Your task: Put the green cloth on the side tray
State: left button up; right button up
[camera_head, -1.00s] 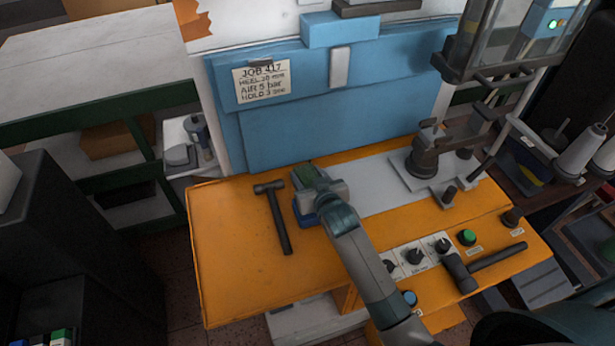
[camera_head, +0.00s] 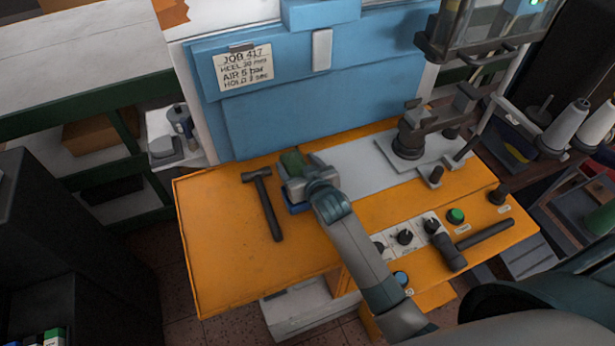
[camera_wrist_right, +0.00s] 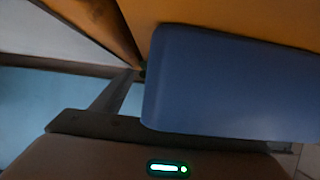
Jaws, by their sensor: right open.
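A small green patch, which looks like the green cloth (camera_head: 292,163), shows at the far side of my right gripper (camera_head: 293,181), over the orange bench. I cannot tell whether it touches the fingers. My right gripper is open, low over the bench, right of a hammer. A blue block (camera_head: 298,208) shows just below the gripper; a large blue block (camera_wrist_right: 235,85) also fills the middle of the right wrist view, close to the camera. A pale side tray (camera_head: 160,127) stands left of the blue machine panel, with a grey bottle and a round item on it. My left gripper is out of view.
The hammer (camera_head: 266,208) lies on the orange bench (camera_head: 215,245), whose left part is otherwise clear. A dark clamp fixture (camera_head: 410,140) stands on a grey plate behind.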

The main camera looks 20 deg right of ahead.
jog(key=b+v, duration=0.1)
jog(key=v, duration=1)
jog(key=shift+a+r+b, duration=0.15)
jog(key=shift+r+b, duration=0.05)
jog(key=shift+b, duration=0.15)
